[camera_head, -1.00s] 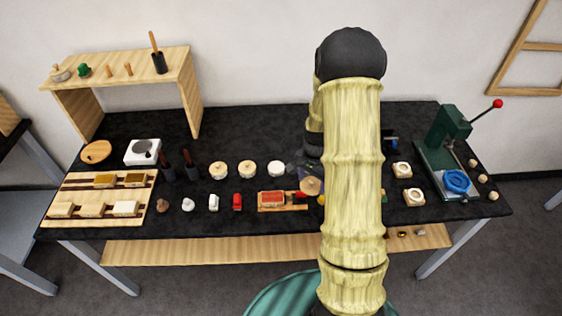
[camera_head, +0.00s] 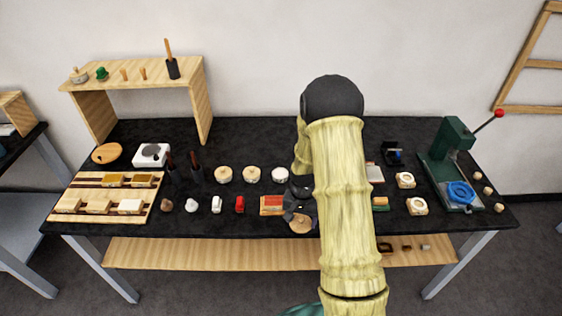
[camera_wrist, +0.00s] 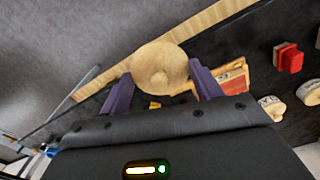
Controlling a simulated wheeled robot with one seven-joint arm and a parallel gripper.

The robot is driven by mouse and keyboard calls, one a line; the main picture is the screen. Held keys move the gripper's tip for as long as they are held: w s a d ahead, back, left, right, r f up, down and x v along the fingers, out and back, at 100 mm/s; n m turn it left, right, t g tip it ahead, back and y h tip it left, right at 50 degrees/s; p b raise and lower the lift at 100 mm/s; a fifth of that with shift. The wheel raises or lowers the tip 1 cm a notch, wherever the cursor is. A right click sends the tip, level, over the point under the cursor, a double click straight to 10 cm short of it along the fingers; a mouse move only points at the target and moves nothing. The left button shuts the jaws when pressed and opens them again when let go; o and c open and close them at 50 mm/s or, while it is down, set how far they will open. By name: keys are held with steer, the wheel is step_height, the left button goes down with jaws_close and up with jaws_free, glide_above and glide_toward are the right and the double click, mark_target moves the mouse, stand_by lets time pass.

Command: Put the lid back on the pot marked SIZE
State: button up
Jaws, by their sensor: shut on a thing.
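My gripper (camera_wrist: 161,73) is shut on a round pale wooden lid with a central knob (camera_wrist: 163,68), one dark finger at each side. In the head view the lid (camera_head: 300,224) is near the table's front edge, beside the tray with the red block. Three round white pots stand in a row left of my arm. The left pot (camera_head: 223,175) and middle pot (camera_head: 252,175) have wooden tops. The right pot (camera_head: 280,174) looks white on top, without a wooden lid. Their markings are too small to read.
A wooden tray with a red block (camera_head: 271,205) lies close left of the lid. A red item (camera_head: 240,204) and small white items stand along the front. A green press (camera_head: 450,155) is at the right. My arm hides part of the table's middle.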

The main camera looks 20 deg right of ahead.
steer(key=a+f+n+b, duration=0.5)
steer(key=a+f, duration=0.3)
steer(key=f, duration=0.3)
steer(key=shift+f+n, duration=0.35)
steer(key=shift+n, duration=0.55)
